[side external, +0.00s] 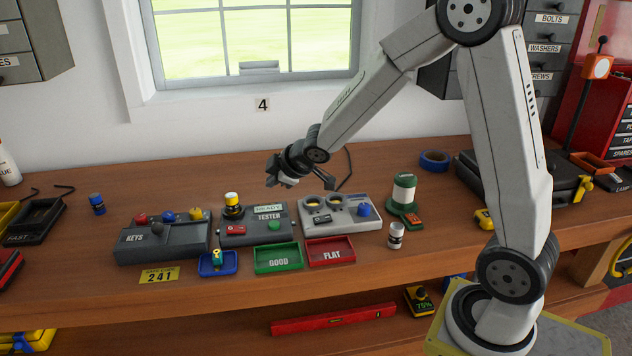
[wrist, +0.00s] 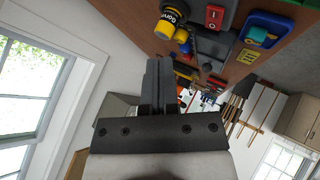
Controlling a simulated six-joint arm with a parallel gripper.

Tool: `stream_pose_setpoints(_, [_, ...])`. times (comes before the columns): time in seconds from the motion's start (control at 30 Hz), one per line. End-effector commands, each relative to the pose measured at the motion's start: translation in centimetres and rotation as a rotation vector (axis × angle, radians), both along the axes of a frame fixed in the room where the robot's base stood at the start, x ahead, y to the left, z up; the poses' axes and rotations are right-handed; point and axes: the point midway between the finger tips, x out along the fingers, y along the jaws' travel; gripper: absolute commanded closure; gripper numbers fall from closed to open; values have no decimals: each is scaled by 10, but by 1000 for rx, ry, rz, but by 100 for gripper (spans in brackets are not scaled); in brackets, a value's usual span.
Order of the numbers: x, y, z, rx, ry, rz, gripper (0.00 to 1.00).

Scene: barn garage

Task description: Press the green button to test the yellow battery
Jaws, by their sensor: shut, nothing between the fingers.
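The tester (side external: 252,238) is a dark grey box on the bench, with a small display reading READY (side external: 268,209). The green button (side external: 273,225) is on its front right, by a red switch (side external: 236,230). The yellow battery (side external: 232,199) stands upright at the tester's left back; it also shows at the top of the wrist view (wrist: 171,20). My gripper (side external: 272,168) is in the air above and behind the tester, apart from it. In the wrist view its fingers (wrist: 158,65) are together and empty. I cannot make out the green button in the wrist view.
A grey KEYS box (side external: 150,247) is left of the tester, and a light grey gauge box (side external: 340,226) is right. A blue tray (side external: 218,271), green GOOD tray (side external: 278,268) and red FLAT tray (side external: 331,262) lie in front. A small bottle (side external: 395,236) stands to the right.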

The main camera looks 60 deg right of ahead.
Motion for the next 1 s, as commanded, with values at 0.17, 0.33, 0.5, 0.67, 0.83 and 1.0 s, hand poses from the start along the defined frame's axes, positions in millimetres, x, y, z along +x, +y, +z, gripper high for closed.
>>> stream_pose_setpoints(0.17, [0,0,0,1,1,-1,100])
stream_pose_setpoints(0.33, [-1,0,-2,3,2,-2,100])
stream_pose_setpoints(0.5, [-1,1,-8,3,4,-1,100])
stream_pose_setpoints(0.67, [-1,1,-15,4,3,-1,100])
stream_pose_setpoints(0.83, [-1,0,-28,3,5,-3,100])
stream_pose_setpoints(1.0, [-1,0,-46,3,5,-3,100])
